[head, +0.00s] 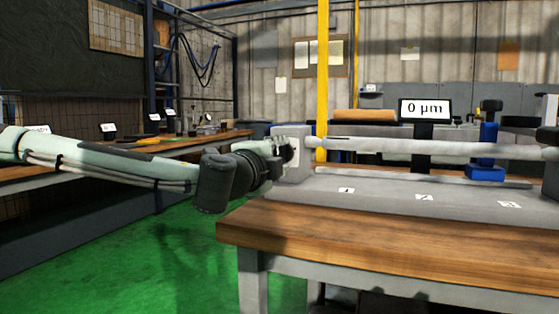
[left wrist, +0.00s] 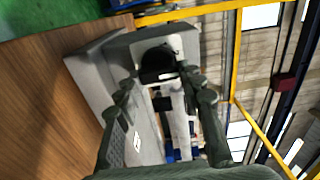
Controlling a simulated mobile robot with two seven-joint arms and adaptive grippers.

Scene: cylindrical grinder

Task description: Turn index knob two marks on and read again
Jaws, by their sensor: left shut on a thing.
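The black index knob (left wrist: 157,60) sits on the end face of the grey headstock (head: 295,165) in the left wrist view. My left gripper (head: 284,148) reaches the headstock's left side, and its fingers (left wrist: 160,82) are shut on the knob from both sides. In the head view the fingers mostly hide the knob, and I cannot make out its index marks. A display (head: 424,108) behind the machine reads "0 µm". A long pale cylinder (head: 400,147) runs right from the headstock. My right gripper is not in view.
The grey machine bed (head: 380,198) carries labels 1, 2 and 3 and stands on a wooden bench (head: 400,240). A blue stand (head: 487,155) is by the cylinder. Another bench (head: 190,141) stands at left; green floor (head: 170,250) between is clear.

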